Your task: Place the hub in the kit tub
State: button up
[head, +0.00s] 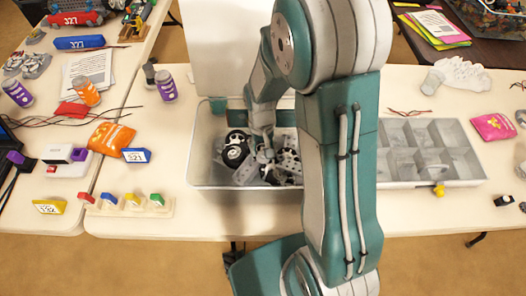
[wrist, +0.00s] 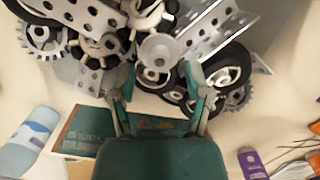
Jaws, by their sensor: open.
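The kit tub (head: 198,165) is a white open bin in the middle of the table, with its pale lid (head: 215,45) raised behind it. Wheels, gears and grey perforated metal parts lie inside. My gripper (head: 264,153) is down inside the tub, over these parts. In the wrist view my gripper (wrist: 160,78) has its two fingers spread apart, with nothing clamped between them. A pale grey round flanged piece (wrist: 160,50) lies among the parts just beyond the fingertips; it may be the hub, but I cannot tell for sure.
A grey compartment tray (head: 463,163) stands right of the tub. My arm hides the tub's right side.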

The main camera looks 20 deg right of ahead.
notch_tip(320, 180, up, 10)
jog(key=w+f, duration=0.1)
jog(key=s+r+t, duration=0.7)
jog(key=s+r, duration=0.8)
jog(key=r, duration=0.2)
jog(key=shift+s+d+n, duration=0.2)
jog(key=shift+s+n, duration=0.1)
jog(key=shift+c, duration=0.4)
